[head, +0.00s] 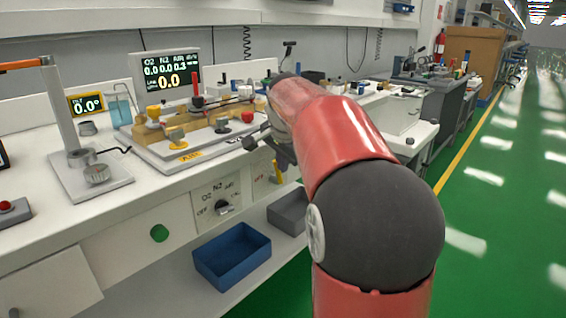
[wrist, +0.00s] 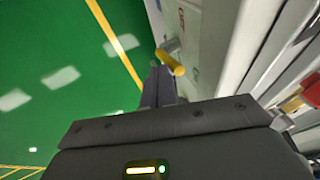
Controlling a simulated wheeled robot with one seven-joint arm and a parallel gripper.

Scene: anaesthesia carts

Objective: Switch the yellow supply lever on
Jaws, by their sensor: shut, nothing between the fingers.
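The yellow supply lever (head: 277,174) is on the white front panel of the bench, to the right of the selector knob, with "OFF" lettering beside it. In the wrist view the lever (wrist: 171,62) shows as a short yellow handle standing out from the panel, just beyond my fingertips. My gripper (head: 284,160) is shut and empty, close to the lever; the arm hides part of that area in the head view. In the wrist view my gripper (wrist: 160,75) has its two fingers together, and I cannot tell whether they touch the lever.
A blue bin (head: 232,256) and a grey bin (head: 289,212) stand on the shelf below. Green floor (head: 500,200) is open to the right.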

